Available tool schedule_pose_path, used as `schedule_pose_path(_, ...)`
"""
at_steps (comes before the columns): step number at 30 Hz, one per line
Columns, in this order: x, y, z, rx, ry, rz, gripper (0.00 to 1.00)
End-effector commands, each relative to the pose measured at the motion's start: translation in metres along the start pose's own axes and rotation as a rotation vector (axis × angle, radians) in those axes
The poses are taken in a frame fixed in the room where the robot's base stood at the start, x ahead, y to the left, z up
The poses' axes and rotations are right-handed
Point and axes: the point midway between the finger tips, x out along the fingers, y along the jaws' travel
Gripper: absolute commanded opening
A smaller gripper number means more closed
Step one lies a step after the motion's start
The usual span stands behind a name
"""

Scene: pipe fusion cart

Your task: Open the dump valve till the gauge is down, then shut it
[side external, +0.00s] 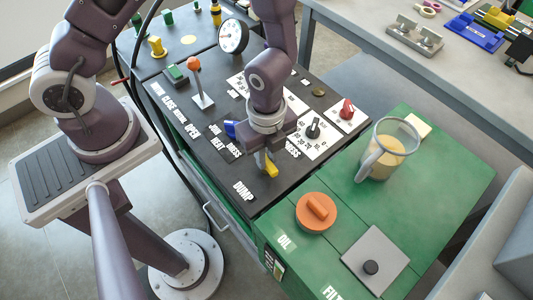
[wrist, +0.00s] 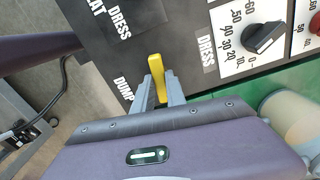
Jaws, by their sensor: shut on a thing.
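The dump valve's yellow handle (side external: 271,166) stands near the front edge of the black panel, by the DUMP label. It also shows in the wrist view (wrist: 157,76). My gripper (wrist: 159,88) is shut on this handle, one finger on each side. In the side view the gripper is mostly hidden behind my wrist. The round gauge (side external: 232,36) with a white face and dark rim stands at the back of the panel. Its needle is too small to read surely.
An orange-knobbed lever (side external: 199,84) and a black dial knob (side external: 313,129) stand on the panel. A red knob (side external: 347,109) is at its right. A clear jug (side external: 387,150) of yellowish liquid and an orange oil cap (side external: 317,211) are on the green cabinet (side external: 451,180).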

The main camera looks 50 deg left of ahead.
Motion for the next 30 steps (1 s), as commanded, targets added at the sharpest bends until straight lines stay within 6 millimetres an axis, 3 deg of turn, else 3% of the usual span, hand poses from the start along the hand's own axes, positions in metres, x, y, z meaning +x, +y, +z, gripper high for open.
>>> schedule_pose_path(12,-0.0001,-0.0001,-0.0019,-0.142,0.005,-0.001,0.0)
schedule_pose_path(27,0.0,-0.0002,-0.0023,-0.157,0.006,-0.001,0.0)
schedule_pose_path(28,0.0,-0.0002,-0.0023,-0.157,0.006,-0.001,0.22)
schedule_pose_path(30,0.0,-0.0002,-0.0019,-0.157,0.005,-0.001,0.36)
